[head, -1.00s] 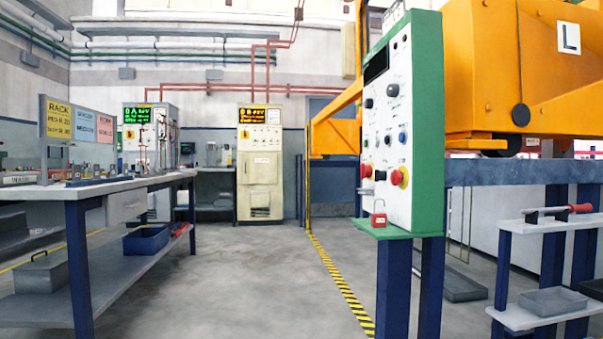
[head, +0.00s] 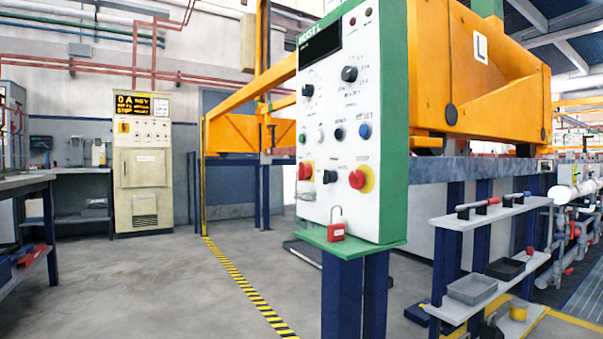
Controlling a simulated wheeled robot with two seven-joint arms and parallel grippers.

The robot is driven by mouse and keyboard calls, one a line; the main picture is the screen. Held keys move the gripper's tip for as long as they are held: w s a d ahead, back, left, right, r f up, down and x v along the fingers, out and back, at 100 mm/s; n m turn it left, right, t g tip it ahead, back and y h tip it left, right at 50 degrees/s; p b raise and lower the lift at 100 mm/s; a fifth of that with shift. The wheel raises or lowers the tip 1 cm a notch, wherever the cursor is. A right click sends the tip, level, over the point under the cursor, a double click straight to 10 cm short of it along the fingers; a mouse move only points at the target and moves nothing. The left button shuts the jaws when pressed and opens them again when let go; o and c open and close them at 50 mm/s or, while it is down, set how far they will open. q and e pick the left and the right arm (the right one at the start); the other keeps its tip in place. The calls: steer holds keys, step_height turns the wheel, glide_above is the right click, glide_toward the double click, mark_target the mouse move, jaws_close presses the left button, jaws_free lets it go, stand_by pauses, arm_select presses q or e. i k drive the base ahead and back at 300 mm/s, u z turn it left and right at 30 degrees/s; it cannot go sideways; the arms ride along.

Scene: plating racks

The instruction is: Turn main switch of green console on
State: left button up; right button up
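The green console (head: 394,150) stands right of centre on dark blue posts, its white front panel (head: 344,95) turned partly toward me. The panel carries a dark display (head: 320,44), black knobs, small coloured buttons, a red rotary switch on a yellow plate (head: 361,179) at lower right, and another red control (head: 305,171) at lower left. A red padlock (head: 337,231) with a raised shackle sits on the green ledge below the panel. The panel labels are too small to read surely, so I cannot tell which control is the main switch. Neither of my grippers is in view.
A yellow-black floor stripe (head: 248,289) runs left of the console. A shelf rack (head: 484,220) with trays stands close on its right. A workbench (head: 28,182) is at the left edge, and a beige cabinet (head: 142,165) stands at the back. The floor between is clear.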

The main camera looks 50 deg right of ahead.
mark_target(305, 171)
steer(key=z, duration=0.8)
steer(key=i, duration=0.85)
steer(key=z, duration=1)
